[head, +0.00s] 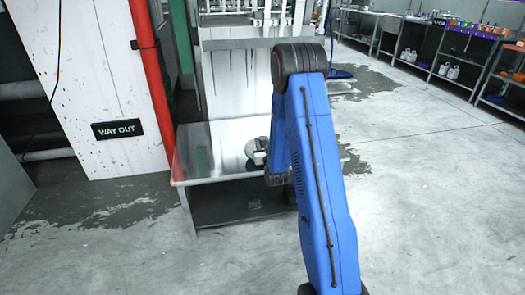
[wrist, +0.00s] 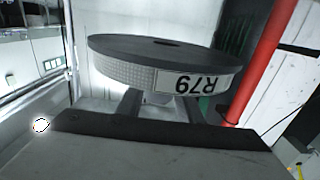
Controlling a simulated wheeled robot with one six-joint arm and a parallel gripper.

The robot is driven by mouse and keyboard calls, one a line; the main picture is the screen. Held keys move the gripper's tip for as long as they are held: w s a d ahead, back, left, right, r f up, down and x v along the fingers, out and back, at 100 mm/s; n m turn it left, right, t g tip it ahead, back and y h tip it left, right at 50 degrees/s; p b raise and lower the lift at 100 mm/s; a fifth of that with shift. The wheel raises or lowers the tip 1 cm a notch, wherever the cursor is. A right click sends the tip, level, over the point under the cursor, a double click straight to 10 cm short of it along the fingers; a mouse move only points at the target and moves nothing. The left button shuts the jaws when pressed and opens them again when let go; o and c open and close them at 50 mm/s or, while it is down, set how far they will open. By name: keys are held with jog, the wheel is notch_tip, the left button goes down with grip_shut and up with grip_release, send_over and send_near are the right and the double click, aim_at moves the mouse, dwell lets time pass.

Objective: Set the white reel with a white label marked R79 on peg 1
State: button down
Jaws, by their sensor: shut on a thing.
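The reel (wrist: 165,72) fills the upper middle of the wrist view. It has a pale, woven-looking side, a dark grey flat face and a dark slot in that face. Its white label (wrist: 198,82) reads R79 upside down. My gripper (wrist: 160,102) is shut on the reel, its two dark fingers reaching under it. In the head view, part of a round grey-and-white thing, which looks like the reel (head: 253,151), shows beside my blue arm above the metal table. My arm hides most of the gripper there. I cannot make out peg 1 in either view.
A metal table (head: 213,142) stands before a machine with white upright parts (head: 270,12). A red pipe (head: 148,70) and a white panel with a WAY OUT sign (head: 117,129) stand to the left. Shelves (head: 450,45) line the far right. The floor (head: 430,190) at right is clear.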

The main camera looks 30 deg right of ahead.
jog(key=shift+f, duration=2.1)
jog(key=shift+f, duration=0.1)
jog(key=c, duration=1.6)
grip_release()
jog(key=o, duration=0.4)
